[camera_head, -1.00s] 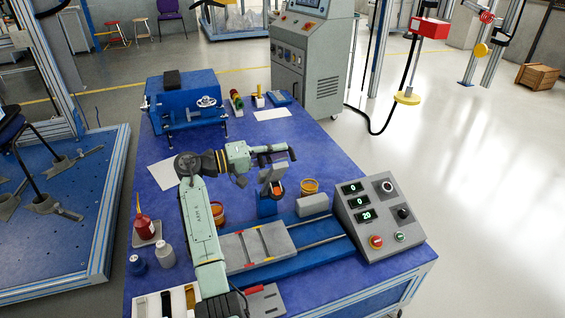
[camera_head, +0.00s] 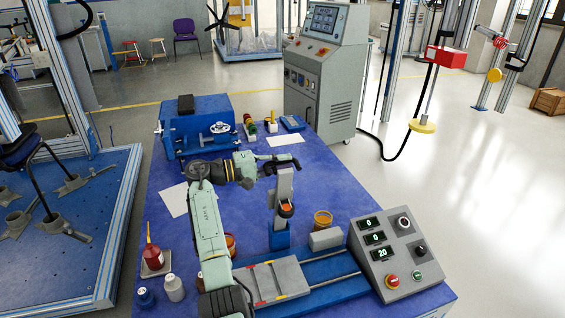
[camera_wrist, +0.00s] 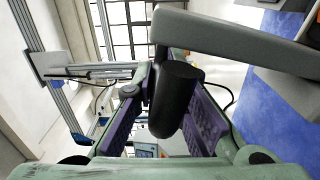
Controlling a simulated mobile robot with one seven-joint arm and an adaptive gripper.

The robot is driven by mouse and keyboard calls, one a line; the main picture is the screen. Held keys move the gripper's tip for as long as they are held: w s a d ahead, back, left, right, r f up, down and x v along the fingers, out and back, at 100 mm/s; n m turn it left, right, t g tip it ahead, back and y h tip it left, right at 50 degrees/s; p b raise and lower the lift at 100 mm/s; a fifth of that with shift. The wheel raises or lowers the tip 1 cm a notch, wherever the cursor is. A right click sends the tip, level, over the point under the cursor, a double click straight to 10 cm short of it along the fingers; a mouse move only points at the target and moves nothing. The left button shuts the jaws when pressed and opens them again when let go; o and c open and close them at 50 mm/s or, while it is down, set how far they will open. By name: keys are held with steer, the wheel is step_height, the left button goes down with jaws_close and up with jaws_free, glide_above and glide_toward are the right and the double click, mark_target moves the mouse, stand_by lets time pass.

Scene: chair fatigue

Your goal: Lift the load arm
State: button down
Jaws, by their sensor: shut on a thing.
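The load arm (camera_head: 284,186) is a grey bar rising steeply from a blue post (camera_head: 279,236) on the test bench in the head view. My gripper (camera_head: 284,163) is at the upper end of the bar. In the wrist view, a black cylindrical handle (camera_wrist: 178,98) sits between my purple finger pads, and my gripper is shut on it. The grey load arm (camera_wrist: 235,38) runs from the handle toward the right across the top of that view. An orange-red part (camera_head: 286,209) shows low on the bar. The handle is mostly hidden in the head view.
A control box (camera_head: 388,255) with green displays stands at the right front. A grey sliding plate (camera_head: 273,280) lies on the blue rail base. Bottles (camera_head: 174,288) stand at the left front, and an orange-brown jar (camera_head: 322,220) behind the rail. A blue vise-like machine (camera_head: 198,125) stands at the back.

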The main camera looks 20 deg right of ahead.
steer(key=c, duration=1.7)
jaws_free()
steer(key=shift+o, duration=0.5)
steer(key=shift+f, duration=0.15)
steer(key=shift+a, duration=0.25)
steer(key=a, duration=1.1)
steer(key=shift+s+a, duration=0.2)
steer(key=shift+a, duration=0.1)
